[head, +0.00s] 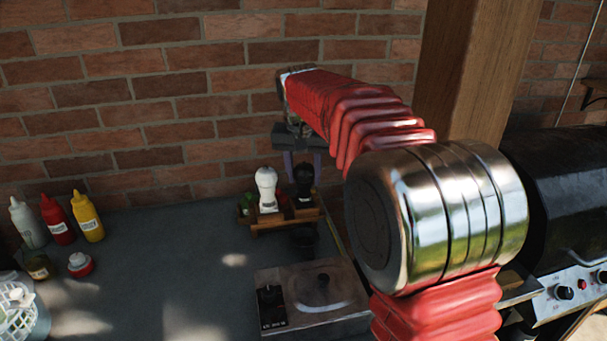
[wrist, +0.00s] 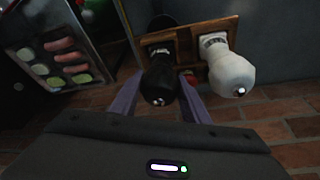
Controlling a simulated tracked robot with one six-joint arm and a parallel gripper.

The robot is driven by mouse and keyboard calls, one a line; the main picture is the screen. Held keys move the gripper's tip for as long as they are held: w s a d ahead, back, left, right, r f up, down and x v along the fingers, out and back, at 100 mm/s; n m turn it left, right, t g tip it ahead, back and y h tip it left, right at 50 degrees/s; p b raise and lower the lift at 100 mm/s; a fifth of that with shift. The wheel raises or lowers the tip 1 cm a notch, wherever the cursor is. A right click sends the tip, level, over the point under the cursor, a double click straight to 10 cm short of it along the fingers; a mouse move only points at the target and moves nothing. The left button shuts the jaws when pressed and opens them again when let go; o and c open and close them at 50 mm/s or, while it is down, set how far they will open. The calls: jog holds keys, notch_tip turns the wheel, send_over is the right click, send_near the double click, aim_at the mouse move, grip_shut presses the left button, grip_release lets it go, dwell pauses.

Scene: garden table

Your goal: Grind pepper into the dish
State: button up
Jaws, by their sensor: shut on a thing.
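My gripper (wrist: 160,108) has its two purple fingers on either side of the black pepper grinder (wrist: 158,82), shut on it. In the head view the black grinder (head: 304,180) stands upright at the wooden rack (head: 285,221), beside the white grinder (head: 265,188). The white grinder also shows right of the black one in the wrist view (wrist: 228,75). A small dark round dish (head: 304,238) sits just in front of the rack; part of it shows beyond the rack in the wrist view (wrist: 163,21). Its inside is too dark to make out.
A flat box-like cooker (head: 335,317) with a knob lies in front of the dish. Squeeze bottles (head: 57,220) stand at the left, near a jar (head: 37,267). A black grill (head: 560,190) is at the right. A brick wall closes the back. The grey tabletop's middle-left is clear.

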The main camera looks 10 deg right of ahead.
jog(key=shift+n+y, duration=0.5)
jog(key=shift+n, duration=1.1)
jog(key=o, duration=1)
jog(key=shift+v, duration=3.35)
jog(key=shift+s+r, duration=0.15)
